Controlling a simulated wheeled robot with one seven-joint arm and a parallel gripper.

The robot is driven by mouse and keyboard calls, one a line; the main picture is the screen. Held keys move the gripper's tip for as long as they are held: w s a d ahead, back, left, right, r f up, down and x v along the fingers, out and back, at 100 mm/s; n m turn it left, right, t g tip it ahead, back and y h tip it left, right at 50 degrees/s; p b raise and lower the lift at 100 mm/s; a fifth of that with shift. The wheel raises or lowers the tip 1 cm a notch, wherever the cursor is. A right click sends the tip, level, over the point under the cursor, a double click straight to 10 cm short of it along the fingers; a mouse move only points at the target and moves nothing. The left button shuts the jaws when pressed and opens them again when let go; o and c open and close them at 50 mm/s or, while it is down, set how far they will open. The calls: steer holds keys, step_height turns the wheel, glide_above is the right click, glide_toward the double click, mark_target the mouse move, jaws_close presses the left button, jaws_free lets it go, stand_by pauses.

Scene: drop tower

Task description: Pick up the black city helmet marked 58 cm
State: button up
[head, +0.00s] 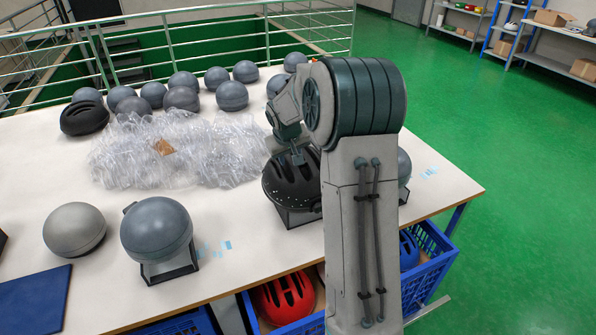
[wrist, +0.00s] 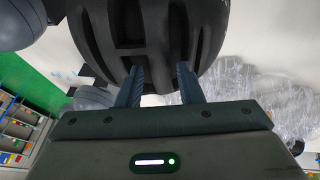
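A black vented helmet (head: 284,188) sits on a dark stand at the right part of the table, partly hidden by my arm. It fills the upper middle of the wrist view (wrist: 150,35). My gripper (head: 298,158) is at the helmet's upper side. In the wrist view its two fingers (wrist: 159,72) are apart, with their tips at the helmet's lower edge; I cannot tell whether they touch it. A second black helmet (head: 84,118) lies at the table's back left. No size marking is readable on either.
Several grey headforms (head: 182,99) stand along the back. Crumpled clear wrap (head: 200,150) lies mid-table. A grey headform (head: 157,232) and a grey ball (head: 74,229) are at the front left. Blue crates (head: 428,270) with helmets, one red (head: 284,298), stand below the front edge.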

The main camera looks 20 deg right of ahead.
steer(key=shift+w+f, duration=0.15)
steer(key=shift+f, duration=0.15)
jaws_close()
steer(key=shift+r, duration=0.1)
